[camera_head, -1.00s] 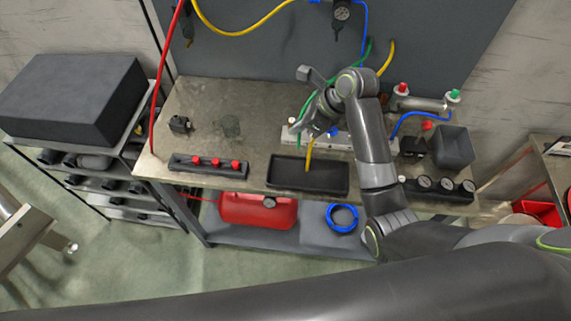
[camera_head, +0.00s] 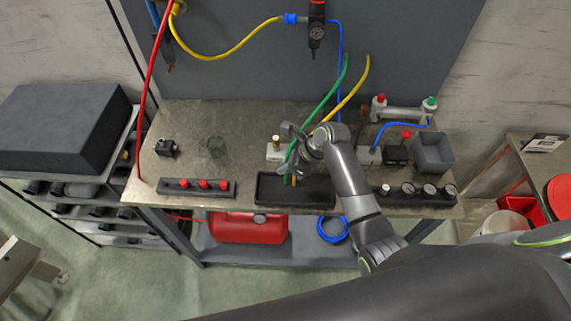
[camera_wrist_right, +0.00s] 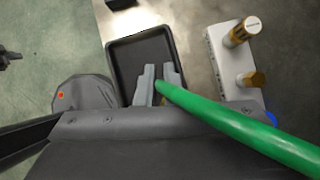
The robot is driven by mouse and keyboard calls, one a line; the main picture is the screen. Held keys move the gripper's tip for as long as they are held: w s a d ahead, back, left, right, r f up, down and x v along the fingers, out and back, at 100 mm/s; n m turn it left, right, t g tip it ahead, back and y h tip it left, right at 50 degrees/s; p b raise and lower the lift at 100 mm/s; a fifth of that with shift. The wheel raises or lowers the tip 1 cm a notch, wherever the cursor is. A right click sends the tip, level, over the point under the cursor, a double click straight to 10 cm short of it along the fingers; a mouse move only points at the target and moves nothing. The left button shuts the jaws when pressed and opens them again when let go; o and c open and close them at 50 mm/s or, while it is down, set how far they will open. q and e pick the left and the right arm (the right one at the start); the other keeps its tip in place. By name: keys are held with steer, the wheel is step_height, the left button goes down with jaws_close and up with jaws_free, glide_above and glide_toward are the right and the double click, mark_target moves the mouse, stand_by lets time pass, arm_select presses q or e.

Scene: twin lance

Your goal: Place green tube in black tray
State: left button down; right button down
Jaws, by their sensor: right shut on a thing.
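The green tube (camera_head: 327,99) hangs from the back panel and runs down to my right gripper (camera_head: 290,163). My right gripper is shut on the green tube near its lower end, over the black tray. The black tray (camera_head: 265,190) lies at the front edge of the bench. In the right wrist view, the green tube (camera_wrist_right: 230,122) runs from between the fingertips (camera_wrist_right: 159,87) to the lower right. The black tray (camera_wrist_right: 128,58) is below and beyond the fingers. My left gripper is not in view.
A yellow tube (camera_head: 352,93) hangs beside the green one, its lower end by the tray. A white manifold (camera_head: 275,153) stands behind the tray. A strip with red knobs (camera_head: 202,186) lies left, gauges (camera_head: 408,189) right. The bench's left rear is fairly clear.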

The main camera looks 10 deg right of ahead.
steer(key=c, duration=1.6)
jaws_free()
steer(key=shift+f, duration=0.1)
steer(key=shift+o, duration=0.2)
steer(key=b+v, duration=0.1)
steer(key=v, duration=1.1)
